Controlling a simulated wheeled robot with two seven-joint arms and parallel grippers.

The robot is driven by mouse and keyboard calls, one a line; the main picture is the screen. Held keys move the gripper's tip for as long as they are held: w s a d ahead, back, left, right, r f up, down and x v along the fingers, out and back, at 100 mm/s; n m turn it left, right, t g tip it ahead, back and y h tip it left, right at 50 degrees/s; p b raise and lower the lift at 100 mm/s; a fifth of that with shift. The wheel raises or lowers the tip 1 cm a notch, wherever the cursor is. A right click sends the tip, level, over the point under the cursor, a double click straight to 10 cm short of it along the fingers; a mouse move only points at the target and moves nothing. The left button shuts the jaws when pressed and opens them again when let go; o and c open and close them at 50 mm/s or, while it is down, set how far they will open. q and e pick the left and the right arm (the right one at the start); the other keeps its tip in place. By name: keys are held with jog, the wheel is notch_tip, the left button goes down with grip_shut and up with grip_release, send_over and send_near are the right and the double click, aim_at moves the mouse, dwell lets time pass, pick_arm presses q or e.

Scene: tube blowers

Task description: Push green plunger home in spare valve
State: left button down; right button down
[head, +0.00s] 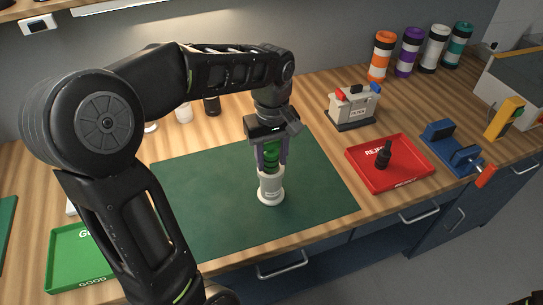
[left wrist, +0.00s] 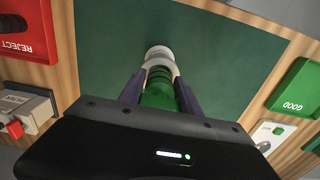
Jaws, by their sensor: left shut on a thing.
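A white valve body (head: 271,190) stands upright on the dark green mat (head: 215,205). A green plunger (head: 272,155) sits in line above it, and its lower end meets the white top. My left gripper (head: 272,165) points straight down and is shut on the green plunger. The left wrist view shows the plunger (left wrist: 160,90) between my two fingers, with the white valve (left wrist: 158,54) beyond its end. How deep the plunger sits inside the valve is hidden.
A red reject tray (head: 355,157) holding a black part (head: 384,154) lies right of the mat. A green good tray (head: 75,262) is at the left. A grey tester (head: 353,106), a blue vise (head: 452,148) and several coloured cylinders stand behind and right. The mat around the valve is clear.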

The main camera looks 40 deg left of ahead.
pick_arm(q)
jog(key=shift+f+b, duration=0.4)
jog(key=shift+f, duration=0.2)
jog(key=c, duration=0.8)
grip_release()
jog(key=shift+o, duration=0.2)
notch_tip(320, 180, up, 8)
jog(key=shift+b, duration=0.35)
jog(key=shift+f, duration=0.1)
